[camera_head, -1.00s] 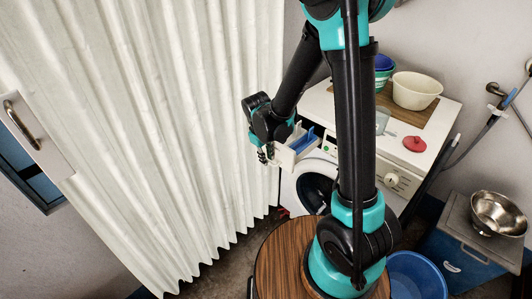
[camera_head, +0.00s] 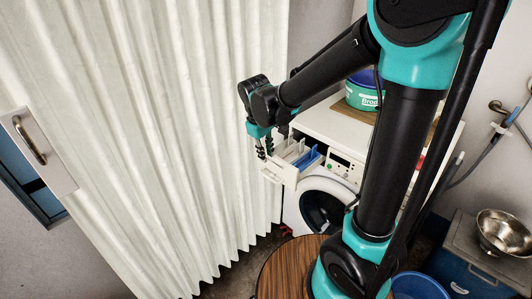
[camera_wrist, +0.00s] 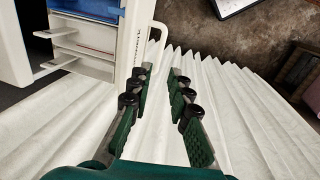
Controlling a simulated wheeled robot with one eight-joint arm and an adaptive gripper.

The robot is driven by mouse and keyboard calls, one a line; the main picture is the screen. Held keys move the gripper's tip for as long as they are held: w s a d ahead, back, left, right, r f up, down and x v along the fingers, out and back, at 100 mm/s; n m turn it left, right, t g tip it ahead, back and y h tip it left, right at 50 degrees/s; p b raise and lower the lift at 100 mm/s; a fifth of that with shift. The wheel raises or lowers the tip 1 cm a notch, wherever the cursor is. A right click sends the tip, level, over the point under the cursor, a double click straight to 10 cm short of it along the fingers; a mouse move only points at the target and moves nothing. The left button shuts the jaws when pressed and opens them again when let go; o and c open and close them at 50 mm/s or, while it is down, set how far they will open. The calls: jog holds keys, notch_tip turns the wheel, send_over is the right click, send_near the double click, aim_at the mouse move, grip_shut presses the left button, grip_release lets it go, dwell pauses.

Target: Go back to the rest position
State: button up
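My gripper (camera_head: 264,149) is in front of the washing machine (camera_head: 325,203), at the left of its top edge, close to the detergent drawer (camera_head: 289,165). The drawer stands pulled out, with a blue part inside. In the wrist view, my gripper (camera_wrist: 160,82) has its two green fingers apart with nothing between them. The drawer (camera_wrist: 97,42) shows at the upper left there, beside the left finger and apart from it as far as I can see.
A white pleated curtain (camera_head: 150,130) hangs close to my gripper on the left. A green and blue tub (camera_head: 362,92) stands on the machine. A steel bowl (camera_head: 500,232) sits on a blue box at the right. A blue basin (camera_head: 418,287) is at the lower right.

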dwell(0.4)
jog(key=s+d+f+m+t, duration=0.1)
jog(key=s+d+m, duration=0.3)
jog(key=d, duration=0.6)
jog(key=s+d+f+m+t+y, duration=0.1)
jog(key=s+d+f+m, duration=0.3)
jog(key=s+d, duration=0.4)
jog(key=shift+s+d+m+t, duration=0.2)
jog(key=shift+d+m+t, duration=0.2)
jog(key=shift+d+m, duration=0.45)
jog(key=shift+w+d+f, duration=0.1)
jog(key=shift+d, duration=0.05)
jog(key=shift+d, duration=0.1)
